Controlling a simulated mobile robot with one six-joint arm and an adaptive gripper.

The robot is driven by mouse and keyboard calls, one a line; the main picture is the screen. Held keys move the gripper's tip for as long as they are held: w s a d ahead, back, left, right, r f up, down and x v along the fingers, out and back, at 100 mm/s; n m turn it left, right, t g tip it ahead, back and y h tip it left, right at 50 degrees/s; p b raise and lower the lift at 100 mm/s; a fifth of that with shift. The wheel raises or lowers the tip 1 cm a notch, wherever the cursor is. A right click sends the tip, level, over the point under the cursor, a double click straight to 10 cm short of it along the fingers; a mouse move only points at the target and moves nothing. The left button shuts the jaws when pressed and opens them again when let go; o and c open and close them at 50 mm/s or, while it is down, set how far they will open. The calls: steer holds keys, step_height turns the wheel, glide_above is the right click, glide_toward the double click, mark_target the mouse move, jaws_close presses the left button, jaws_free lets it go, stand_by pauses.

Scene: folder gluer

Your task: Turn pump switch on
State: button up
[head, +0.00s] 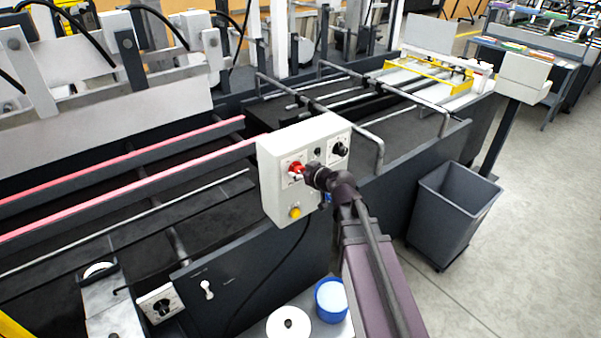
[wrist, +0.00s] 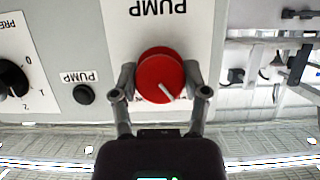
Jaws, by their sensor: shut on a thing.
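The pump switch is a round red knob with a white pointer line (wrist: 159,74), on a white plate marked PUMP that appears upside down in the wrist view. In the head view the red knob (head: 295,167) is on the light grey control box (head: 275,205), partly covered by my gripper (head: 300,174). In the wrist view my gripper (wrist: 160,92) has one finger on each side of the knob and is shut on it. The pointer line slants toward the lower right in the wrist view.
A black PUMP button (wrist: 84,94) and a black PRESSURE dial (wrist: 12,78) are left of the knob in the wrist view. A yellow button (head: 295,212) is low on the box. A grey bin (head: 450,210) stands on the floor at right. A blue container (head: 331,298) is below.

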steer(key=shift+m, duration=0.3)
steer(key=shift+f+m+g+y, duration=0.1)
steer(key=shift+m+g+y, duration=0.3)
steer(key=shift+m+y, duration=0.35)
steer(key=shift+m+g+y+b, duration=0.4)
steer(key=shift+m+y+b, duration=0.45)
steer(key=shift+m, duration=0.4)
steer(key=m+y+b, duration=0.1)
steer(key=m+b, duration=0.1)
steer(key=m, duration=0.1)
steer(key=shift+f+y, duration=0.1)
steer(key=shift+y, duration=0.3)
steer(key=shift+m+y+b, duration=0.5)
steer(key=shift+m+b, duration=0.05)
steer(key=shift+m, duration=0.65)
steer(key=shift+r, duration=0.2)
steer(key=o, duration=1.1)
